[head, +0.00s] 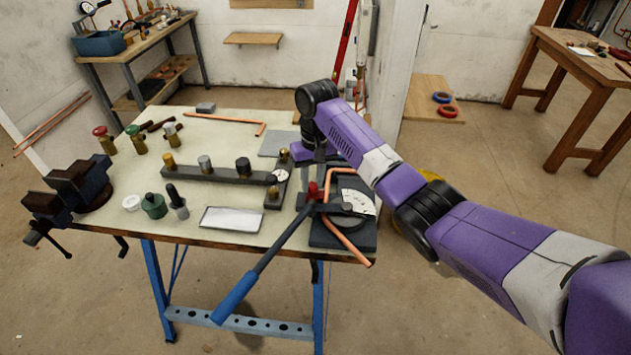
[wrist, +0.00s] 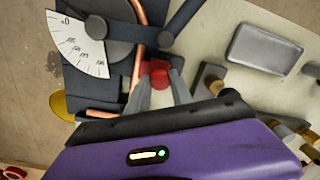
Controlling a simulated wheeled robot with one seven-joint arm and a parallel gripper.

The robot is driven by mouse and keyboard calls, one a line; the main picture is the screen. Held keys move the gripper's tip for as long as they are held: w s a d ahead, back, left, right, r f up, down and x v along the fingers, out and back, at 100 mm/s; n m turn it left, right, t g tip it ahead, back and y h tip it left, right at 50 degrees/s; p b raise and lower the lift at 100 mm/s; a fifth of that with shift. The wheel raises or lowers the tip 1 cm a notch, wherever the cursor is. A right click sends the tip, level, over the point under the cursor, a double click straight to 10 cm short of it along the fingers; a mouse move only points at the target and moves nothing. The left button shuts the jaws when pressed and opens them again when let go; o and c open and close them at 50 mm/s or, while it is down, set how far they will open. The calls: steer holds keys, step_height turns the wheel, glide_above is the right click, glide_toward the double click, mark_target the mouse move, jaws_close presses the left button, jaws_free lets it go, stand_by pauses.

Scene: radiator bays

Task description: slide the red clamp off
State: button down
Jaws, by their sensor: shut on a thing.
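The red clamp (head: 313,189) sits on the pipe bender at the right end of the workbench, against the bent copper pipe (head: 345,240). In the wrist view the red clamp (wrist: 158,73) is between the fingertips of my gripper (wrist: 160,82). My gripper is shut on it, and the clamp still lies beside the copper pipe (wrist: 139,40). The bender's white angle dial (wrist: 83,43) is next to it. In the head view my gripper (head: 314,178) comes down from above and my wrist partly hides the back of the bender.
The bender's blue-handled lever (head: 235,295) reaches out past the bench front. A dark manifold bar (head: 215,174) with fittings and a metal tray (head: 232,219) lie left of the clamp. A vise (head: 80,185) is at the bench's left end.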

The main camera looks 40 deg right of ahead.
steer(key=shift+w+a+r, duration=0.1)
steer(key=shift+w+a, duration=0.7)
steer(key=shift+w, duration=0.25)
steer(key=c, duration=1.1)
jaws_free()
steer(key=shift+s+d+r+b, duration=0.1)
steer(key=shift+r+b, duration=0.25)
steer(key=shift+r, duration=1.6)
steer(key=shift+d+r+b, duration=0.1)
steer(key=shift+r+b, duration=0.2)
steer(key=shift+r, duration=1.6)
